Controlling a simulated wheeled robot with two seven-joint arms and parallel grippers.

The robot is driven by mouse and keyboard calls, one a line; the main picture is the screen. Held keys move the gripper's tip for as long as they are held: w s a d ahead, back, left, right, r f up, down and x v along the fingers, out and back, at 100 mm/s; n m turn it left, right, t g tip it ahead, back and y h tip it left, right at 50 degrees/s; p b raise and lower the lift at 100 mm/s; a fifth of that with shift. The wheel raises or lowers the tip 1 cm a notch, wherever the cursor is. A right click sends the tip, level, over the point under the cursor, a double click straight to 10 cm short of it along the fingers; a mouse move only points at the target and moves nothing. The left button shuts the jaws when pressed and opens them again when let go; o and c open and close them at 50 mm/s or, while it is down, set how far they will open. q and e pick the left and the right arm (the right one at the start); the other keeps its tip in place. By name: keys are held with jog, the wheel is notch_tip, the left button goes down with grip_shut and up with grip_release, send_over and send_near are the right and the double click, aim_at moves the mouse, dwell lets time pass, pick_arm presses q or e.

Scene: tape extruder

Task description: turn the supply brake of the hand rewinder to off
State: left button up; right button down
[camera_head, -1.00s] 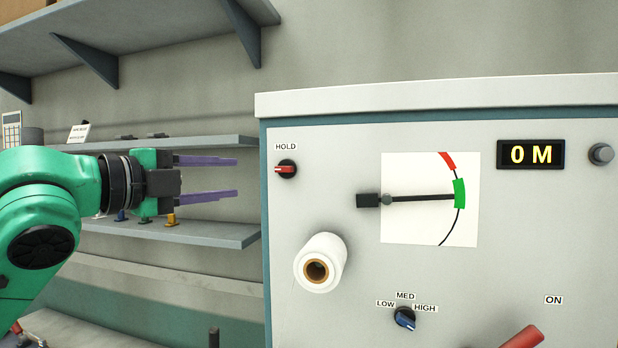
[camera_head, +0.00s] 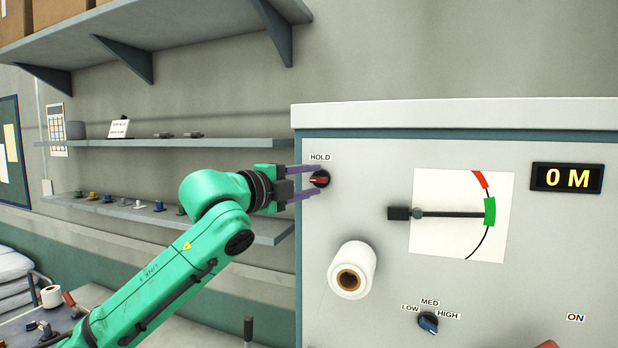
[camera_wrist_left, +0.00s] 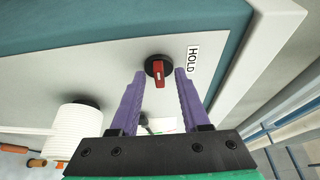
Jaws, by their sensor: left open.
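A small red-and-black knob (camera_head: 320,179) is on the front of the pale panel, under the label HOLD (camera_head: 320,157). Its red bar lies roughly level, not toward the label. No word "off" is readable beside it. My left gripper (camera_head: 317,180) is open, with its purple fingertips above and below the knob. In the left wrist view, the knob (camera_wrist_left: 159,68) shows between the two fingertips (camera_wrist_left: 160,74), with a gap on each side; I cannot tell how deep they reach around it. My right gripper is not in view.
A white roll (camera_head: 352,270) sticks out below the knob. A black pointer arm (camera_head: 450,213) crosses a white dial to the right. A blue LOW/MED/HIGH knob (camera_head: 428,322) is lower down. A wall shelf (camera_head: 180,143) stands behind my left arm.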

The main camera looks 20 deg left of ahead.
pick_arm(q)
jog(key=shift+s, duration=0.15)
jog(key=c, duration=0.4)
grip_shut()
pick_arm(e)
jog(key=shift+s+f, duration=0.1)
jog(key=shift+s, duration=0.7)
